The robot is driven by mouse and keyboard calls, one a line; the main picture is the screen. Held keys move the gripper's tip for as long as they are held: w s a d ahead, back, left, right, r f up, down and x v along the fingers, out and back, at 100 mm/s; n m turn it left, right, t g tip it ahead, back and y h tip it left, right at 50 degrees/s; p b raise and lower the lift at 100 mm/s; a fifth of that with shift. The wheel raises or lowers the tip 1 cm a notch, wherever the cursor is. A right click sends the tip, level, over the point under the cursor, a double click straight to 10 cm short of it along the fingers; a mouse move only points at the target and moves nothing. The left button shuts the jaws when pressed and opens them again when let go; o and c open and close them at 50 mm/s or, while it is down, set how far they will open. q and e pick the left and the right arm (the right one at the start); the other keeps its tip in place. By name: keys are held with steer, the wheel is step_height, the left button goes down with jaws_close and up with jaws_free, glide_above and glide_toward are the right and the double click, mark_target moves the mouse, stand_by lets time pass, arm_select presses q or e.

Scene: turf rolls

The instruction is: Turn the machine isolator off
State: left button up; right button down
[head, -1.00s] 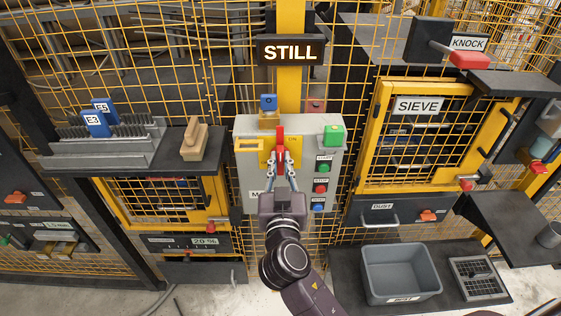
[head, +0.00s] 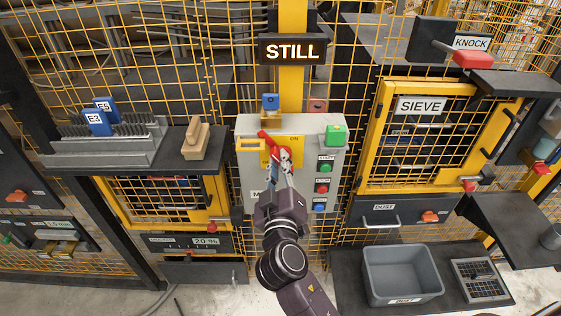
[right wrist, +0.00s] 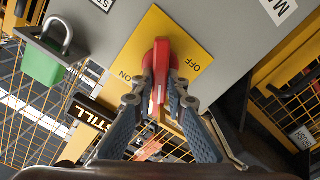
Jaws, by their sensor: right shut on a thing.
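The machine isolator is a red handle (head: 266,138) on a yellow plate (head: 296,151) marked ON, on the front of a grey control box (head: 248,187). The handle leans up and to the left in the head view. My right gripper (head: 281,158) is shut on it. In the right wrist view the red handle (right wrist: 161,62) sits between the two fingers of my right gripper (right wrist: 160,88), with the ON and OFF marks on the yellow plate (right wrist: 150,28) to either side. The fingers hide part of the plate. My left gripper is not in view.
Green, red and blue buttons (head: 321,188) line the box's right side, with a green padlock (head: 335,136) above them. A sign (head: 292,50) reads STILL. Shelves flank the box, and a grey bin (head: 402,274) stands lower right.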

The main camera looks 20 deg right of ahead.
steer(key=n, duration=0.2)
steer(key=n+p, duration=0.1)
steer(key=n, duration=0.2)
steer(key=shift+a+f+n, duration=0.15)
steer(key=shift+a+n, duration=0.05)
steer(key=shift+n, duration=0.1)
steer(key=n, duration=0.1)
steer(key=n+p, duration=0.1)
steer(key=n, duration=0.3)
steer(key=shift+a+f, duration=0.1)
steer(key=shift+f, duration=0.15)
steer(key=shift+f+p, duration=0.1)
steer(key=shift+p, duration=0.2)
steer(key=c, duration=1.9)
jaws_free()
steer(key=shift+c, duration=0.2)
steer(key=v, duration=1.2)
